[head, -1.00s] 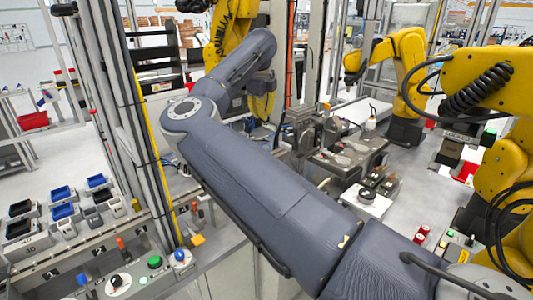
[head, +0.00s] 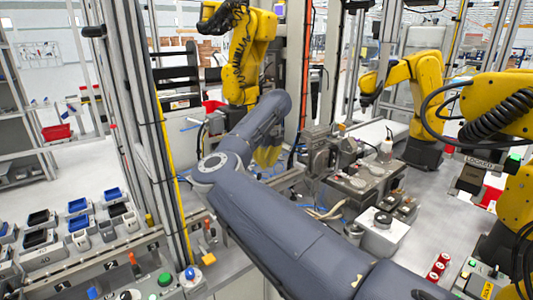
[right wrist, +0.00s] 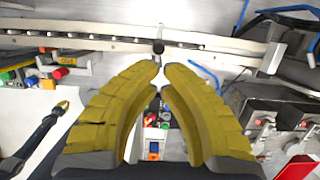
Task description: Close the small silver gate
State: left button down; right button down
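I cannot single out the small silver gate with certainty. In the right wrist view a silver rail (right wrist: 110,43) runs across the top, with a small dark knob (right wrist: 158,47) just beyond my fingertips and apparently apart from them. My right gripper (right wrist: 161,76) has two yellow fingers whose tips nearly meet, with nothing seen between them. In the head view my grey right arm reaches in from the lower right, and its yellow right gripper (head: 266,156) is partly hidden behind the forearm. My left gripper is not in view.
A yellow robot arm (head: 243,60) stands behind my wrist, and others stand at the right. Metal fixtures (head: 355,185) sit right of my forearm. A tall silver post (head: 150,130) and a button panel (head: 165,285) are at the left. Blue and black bins (head: 78,207) stand lower left.

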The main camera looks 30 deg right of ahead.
jog(key=shift+x, duration=2.4)
jog(key=shift+w+f+g, duration=0.2)
jog(key=shift+w+g, duration=0.2)
jog(key=shift+g, duration=0.3)
jog(key=shift+w+f, duration=0.2)
jog(key=shift+w, duration=0.1)
jog(key=shift+a, duration=0.1)
